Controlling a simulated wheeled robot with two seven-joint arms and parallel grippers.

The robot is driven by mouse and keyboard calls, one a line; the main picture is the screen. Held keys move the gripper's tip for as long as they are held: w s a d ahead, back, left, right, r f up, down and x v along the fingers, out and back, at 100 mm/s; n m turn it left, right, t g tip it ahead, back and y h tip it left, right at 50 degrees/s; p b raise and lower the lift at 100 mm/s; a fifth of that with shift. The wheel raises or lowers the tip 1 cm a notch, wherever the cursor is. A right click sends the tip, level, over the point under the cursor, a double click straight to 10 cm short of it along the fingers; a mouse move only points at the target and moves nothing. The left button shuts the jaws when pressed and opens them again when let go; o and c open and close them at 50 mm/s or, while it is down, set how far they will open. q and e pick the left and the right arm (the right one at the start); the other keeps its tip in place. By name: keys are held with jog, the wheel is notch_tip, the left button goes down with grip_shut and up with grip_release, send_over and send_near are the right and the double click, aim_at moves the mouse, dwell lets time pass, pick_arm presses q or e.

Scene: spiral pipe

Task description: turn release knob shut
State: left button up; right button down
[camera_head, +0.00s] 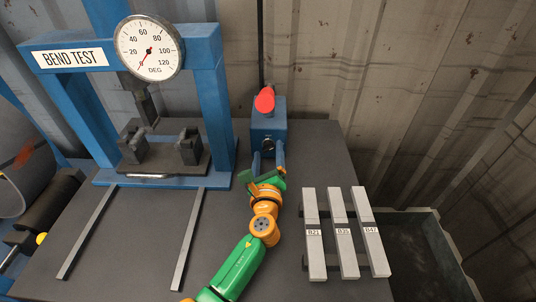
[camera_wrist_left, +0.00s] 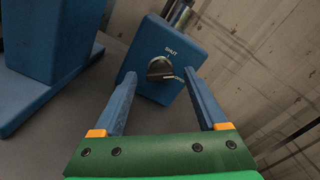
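The release knob (camera_wrist_left: 159,69) is a small dark knob on the front face of a blue box (camera_head: 268,124), below a white "SHUT" label (camera_wrist_left: 172,52) with a small mark. Its bar lies roughly level in the left wrist view, its right end away from the mark. In the head view the knob (camera_head: 268,145) shows small and dark. My left gripper (camera_head: 269,157) is open in front of the box. In the left wrist view its two blue fingers (camera_wrist_left: 160,78) point at the box, one each side of the knob, with visible gaps. My right gripper is not in view.
A red-ended handle (camera_head: 265,100) stands on the box. A blue bend-test frame (camera_head: 220,85) with a dial gauge (camera_head: 149,48) stands to the left. Several labelled grey bars (camera_head: 342,255) lie at right, near a dark bin (camera_head: 405,222). A corrugated wall is behind.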

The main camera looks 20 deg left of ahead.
pick_arm(q)
jog(key=v, duration=0.7)
jog(key=shift+s, duration=0.15)
